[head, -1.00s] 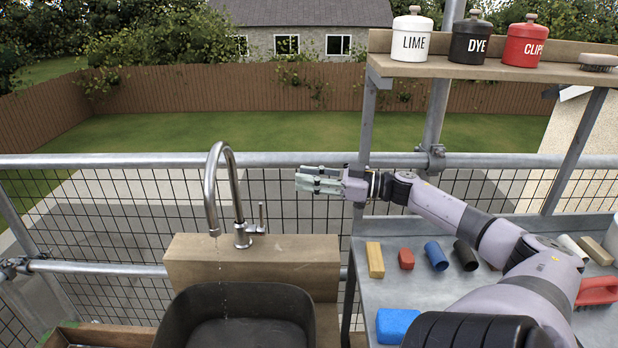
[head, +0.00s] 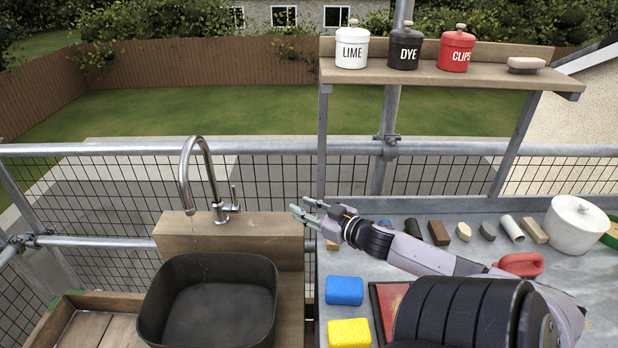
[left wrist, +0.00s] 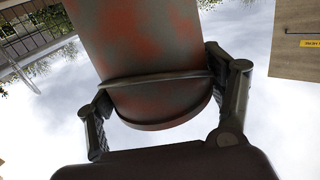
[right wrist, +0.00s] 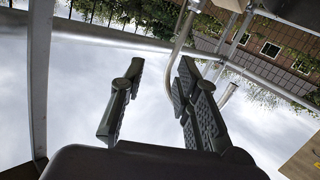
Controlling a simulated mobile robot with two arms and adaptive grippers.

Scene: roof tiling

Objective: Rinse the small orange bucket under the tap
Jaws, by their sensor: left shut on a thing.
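The tap (head: 208,170) is a curved metal spout with a side lever, above the black basin (head: 148,312). A few faint drops show below the spout. In the left wrist view, my left gripper (left wrist: 162,82) is shut on a tapered bucket (left wrist: 150,45), dark grey-brown with orange-red patches and a thin dark band across it; I take it for the small orange bucket. Its inside is hidden. The bucket and left gripper are outside the head view. My right gripper (head: 302,208) is open and empty, right of the tap; its spread fingers also show in the right wrist view (right wrist: 160,75).
A wooden tray (head: 58,318) is left of the basin. On the grey bench at right lie a blue sponge (head: 344,290), a yellow sponge (head: 349,333), a red brush (head: 522,263), a white pot (head: 575,228) and several small pieces. A shelf (head: 440,75) overhangs the bench.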

